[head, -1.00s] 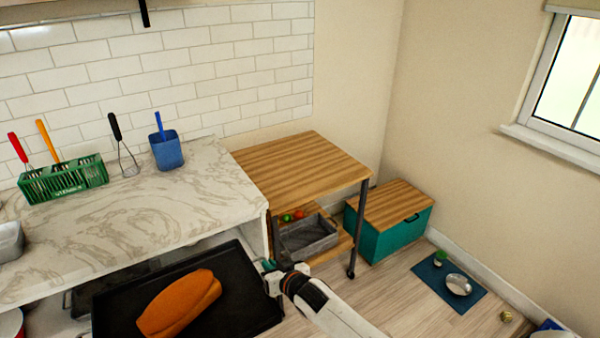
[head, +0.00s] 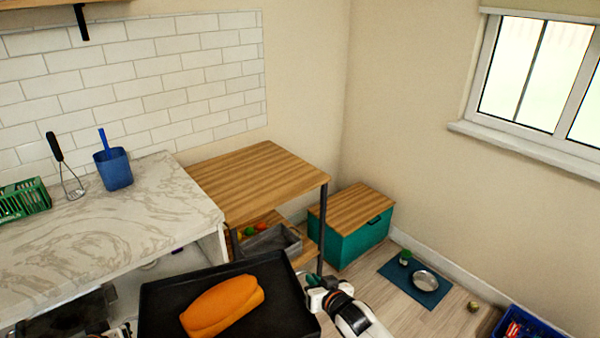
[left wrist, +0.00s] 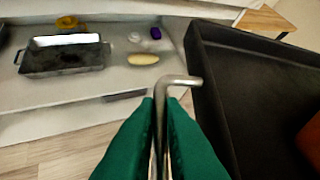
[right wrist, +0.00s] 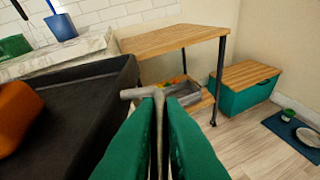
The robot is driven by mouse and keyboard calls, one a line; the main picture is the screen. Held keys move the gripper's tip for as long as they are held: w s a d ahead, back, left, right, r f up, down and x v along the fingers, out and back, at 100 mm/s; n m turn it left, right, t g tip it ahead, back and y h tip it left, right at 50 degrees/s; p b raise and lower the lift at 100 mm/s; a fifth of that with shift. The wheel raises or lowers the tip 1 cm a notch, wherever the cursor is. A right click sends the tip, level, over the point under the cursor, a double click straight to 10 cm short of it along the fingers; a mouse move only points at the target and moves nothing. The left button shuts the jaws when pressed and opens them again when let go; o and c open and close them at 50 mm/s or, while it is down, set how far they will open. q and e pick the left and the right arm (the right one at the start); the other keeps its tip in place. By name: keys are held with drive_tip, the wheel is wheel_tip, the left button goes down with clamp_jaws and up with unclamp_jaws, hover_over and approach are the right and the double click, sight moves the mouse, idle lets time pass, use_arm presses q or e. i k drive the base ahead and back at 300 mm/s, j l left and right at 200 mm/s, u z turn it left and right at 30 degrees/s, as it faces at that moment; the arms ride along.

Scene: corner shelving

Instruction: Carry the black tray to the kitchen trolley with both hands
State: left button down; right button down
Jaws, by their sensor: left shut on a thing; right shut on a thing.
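The black tray (head: 268,322) is in the lower middle of the head view, in front of the counter, with an orange loaf-shaped thing (head: 222,305) lying on it. My right gripper (head: 312,287) is at the tray's right side. In the right wrist view its green fingers (right wrist: 158,105) are shut on a grey metal handle at the tray's edge. In the left wrist view my left gripper (left wrist: 163,105) is shut on a matching bent handle beside the tray (left wrist: 222,110). The kitchen trolley (head: 255,180), with a bare wooden top and dark legs, stands beyond the tray.
The marble counter (head: 120,225) adjoins the trolley on the left. A grey crate (head: 270,242) sits on the trolley's lower shelf. A teal chest (head: 352,240) stands right of it. A blue mat (head: 405,276) with a bowl and a blue crate (head: 525,325) lie on the floor.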

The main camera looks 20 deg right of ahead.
sight(258, 170)
drive_tip(key=i+l+z, duration=0.15)
drive_tip(key=z, duration=0.35)
drive_tip(key=i+z, duration=0.2)
drive_tip(key=z, duration=0.3)
drive_tip(key=i, duration=1.5)
drive_tip(key=i+l+u, duration=0.15)
drive_tip(key=i, duration=0.45)
drive_tip(key=i+u, duration=0.2)
drive_tip(key=i, duration=0.35)
drive_tip(key=l+u, duration=0.1)
drive_tip(key=u, duration=1.15)
